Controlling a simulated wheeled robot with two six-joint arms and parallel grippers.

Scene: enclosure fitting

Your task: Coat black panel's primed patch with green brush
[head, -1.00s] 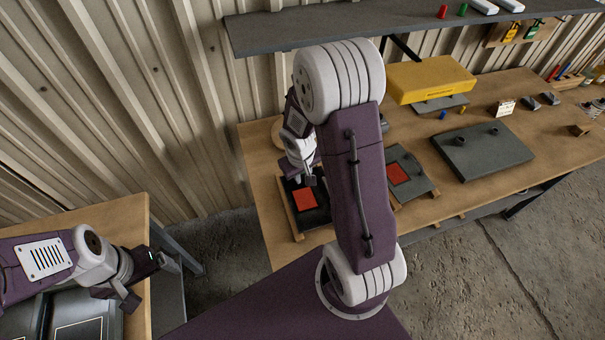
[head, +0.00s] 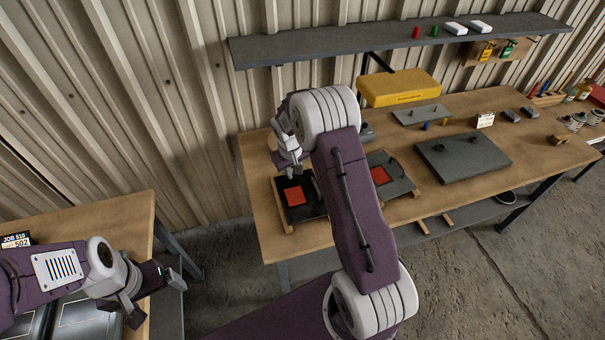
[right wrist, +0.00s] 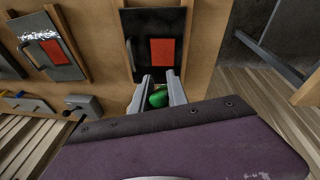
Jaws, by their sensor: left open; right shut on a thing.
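The black panel (head: 314,209) lies on wooden strips at the left end of the far bench, with a red square patch (head: 294,193). In the right wrist view the black panel (right wrist: 141,20) is just ahead of the fingers, its red patch (right wrist: 162,52) fully visible, with a handle beside it. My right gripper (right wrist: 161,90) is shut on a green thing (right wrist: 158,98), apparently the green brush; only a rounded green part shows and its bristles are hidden. In the head view my right gripper (head: 291,171) is above the black panel's back edge. My left gripper (head: 160,292) is open and empty beside the left bench.
A grey panel (head: 398,182) with a red patch lies right of the black one. Further right are a dark plate (head: 462,157) with knobs, a yellow case (head: 400,88) and small tools. A shelf (head: 400,40) hangs above. Bare floor separates the two benches.

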